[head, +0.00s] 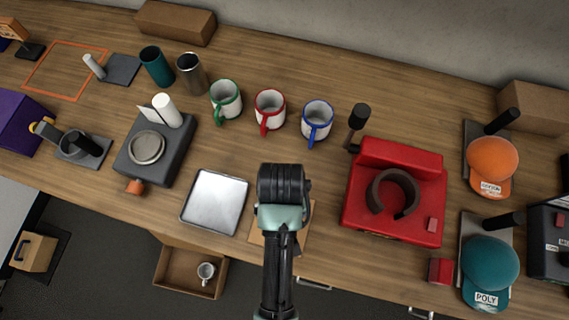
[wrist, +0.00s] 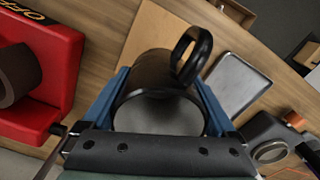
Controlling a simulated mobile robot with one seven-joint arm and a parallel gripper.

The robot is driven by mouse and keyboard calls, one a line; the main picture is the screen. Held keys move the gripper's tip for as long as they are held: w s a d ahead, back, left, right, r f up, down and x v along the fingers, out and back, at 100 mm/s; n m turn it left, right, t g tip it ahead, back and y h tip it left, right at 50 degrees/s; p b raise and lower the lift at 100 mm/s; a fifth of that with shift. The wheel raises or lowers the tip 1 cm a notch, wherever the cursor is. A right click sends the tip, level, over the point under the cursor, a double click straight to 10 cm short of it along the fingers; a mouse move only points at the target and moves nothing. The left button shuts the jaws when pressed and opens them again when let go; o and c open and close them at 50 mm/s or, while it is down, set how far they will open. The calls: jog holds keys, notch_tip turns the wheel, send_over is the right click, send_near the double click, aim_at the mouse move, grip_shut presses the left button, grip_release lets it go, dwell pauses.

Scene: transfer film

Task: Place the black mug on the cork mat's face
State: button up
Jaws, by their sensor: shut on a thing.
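The black mug (wrist: 158,72) is between the blue fingers of my gripper (wrist: 163,88), which is shut on it. Its dark handle (wrist: 196,52) sticks out to the upper right in the wrist view, and a grey round end faces the camera. The cork mat (wrist: 150,32) lies beyond the mug in the wrist view. In the head view the mat (head: 302,238) is partly covered by my arm, and I cannot make out the mug there. Whether the mug touches the mat cannot be told.
A metal tray (head: 215,201) lies left of the mat, and a red press (head: 400,180) stands to its right. Three white mugs with green (head: 226,101), red (head: 270,109) and blue (head: 317,121) trim stand behind. An open drawer (head: 190,272) is below the front edge.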

jog(key=f, duration=0.2)
jog(key=shift+s+a+f, duration=0.1)
jog(key=shift+s+f, duration=0.15)
jog(key=shift+f, duration=0.05)
jog(key=shift+w+f+p, duration=0.1)
jog(key=shift+f+p, duration=0.2)
jog(key=shift+f, duration=2.1)
jog(key=shift+f, duration=0.1)
jog(key=o, duration=1.4)
